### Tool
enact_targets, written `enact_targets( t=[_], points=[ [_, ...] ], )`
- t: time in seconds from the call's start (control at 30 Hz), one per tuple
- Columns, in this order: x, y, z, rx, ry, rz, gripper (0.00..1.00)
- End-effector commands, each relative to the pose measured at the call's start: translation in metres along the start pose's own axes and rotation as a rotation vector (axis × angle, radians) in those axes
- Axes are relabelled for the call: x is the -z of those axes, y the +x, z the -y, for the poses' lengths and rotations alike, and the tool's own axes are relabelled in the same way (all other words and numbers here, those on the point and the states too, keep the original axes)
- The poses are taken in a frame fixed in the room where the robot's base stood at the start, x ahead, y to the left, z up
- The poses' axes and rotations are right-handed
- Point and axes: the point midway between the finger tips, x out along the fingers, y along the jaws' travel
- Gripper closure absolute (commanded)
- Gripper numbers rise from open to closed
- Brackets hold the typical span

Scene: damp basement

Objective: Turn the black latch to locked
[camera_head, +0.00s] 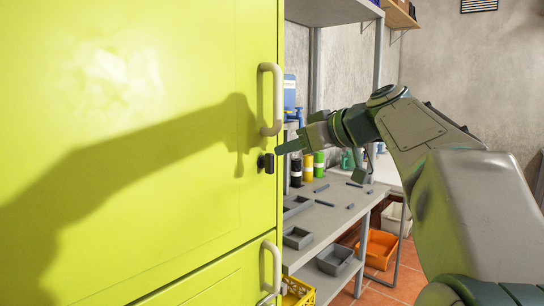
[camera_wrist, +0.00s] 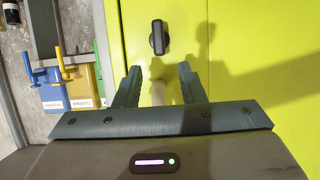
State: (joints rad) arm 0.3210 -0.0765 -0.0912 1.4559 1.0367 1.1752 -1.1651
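The black latch (camera_head: 267,163) is a small dark knob on the yellow-green cabinet door (camera_head: 150,120), near its right edge and just below the upper pale handle (camera_head: 265,100). In the wrist view the latch (camera_wrist: 158,37) shows whole, its long bar upright in the picture on a round base. My gripper (camera_head: 281,149) is close to the latch in the head view, at its upper right, with a finger pointing left. In the wrist view my gripper (camera_wrist: 158,69) is open, its fingers apart. The latch lies beyond the fingertips, not between them. A pale handle (camera_wrist: 158,92) shows between the fingers.
A lower cabinet door has another pale handle (camera_head: 270,267). Right of the cabinet stands a grey shelf bench (camera_head: 325,215) with grey trays and coloured cans. An orange crate (camera_head: 378,246) and a yellow crate (camera_head: 297,292) sit low. Blue and yellow bins (camera_wrist: 82,88) show in the wrist view.

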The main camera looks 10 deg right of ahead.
Motion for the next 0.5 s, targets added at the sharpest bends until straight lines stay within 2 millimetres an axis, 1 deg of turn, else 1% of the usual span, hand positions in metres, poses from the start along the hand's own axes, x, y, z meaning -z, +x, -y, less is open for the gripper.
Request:
enact_targets(
  t=[0.03,0.2,0.33,0.5],
  points=[
    [-0.001,0.012,0.000,0.002,0.001,0.002,0.64],
    [0.000,0.040,0.000,0.002,0.001,0.001,0.64],
    [0.000,0.051,0.000,0.000,0.001,0.000,0.64],
    [0.000,0.057,0.000,0.000,0.001,0.000,0.64]
  ],
)
